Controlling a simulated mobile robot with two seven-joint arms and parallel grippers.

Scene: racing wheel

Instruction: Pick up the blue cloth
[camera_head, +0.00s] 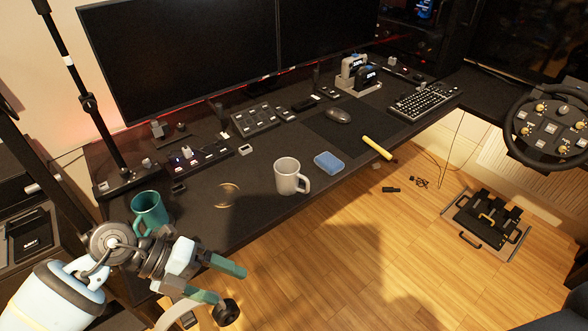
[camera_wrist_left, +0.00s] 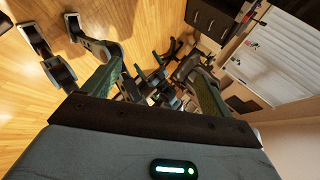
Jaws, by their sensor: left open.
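The blue cloth (camera_head: 329,162) is a small folded pad lying flat on the dark desk (camera_head: 245,205), near its front edge. It lies just right of a white mug (camera_head: 288,176) and left of a yellow stick-like object (camera_head: 378,148). My left gripper (camera_head: 231,283) is open and empty, in front of the desk at the lower left, well away from the cloth. Its two green fingers are spread apart in the left wrist view (camera_wrist_left: 155,65), where no cloth shows. My right gripper is not in view.
A teal mug (camera_head: 149,211) stands on the desk near my left arm. A mouse (camera_head: 338,115), a keyboard (camera_head: 424,100) and large monitors (camera_head: 185,50) are farther back. A steering wheel (camera_head: 549,128) is at right, with pedals (camera_head: 487,222) on the wooden floor.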

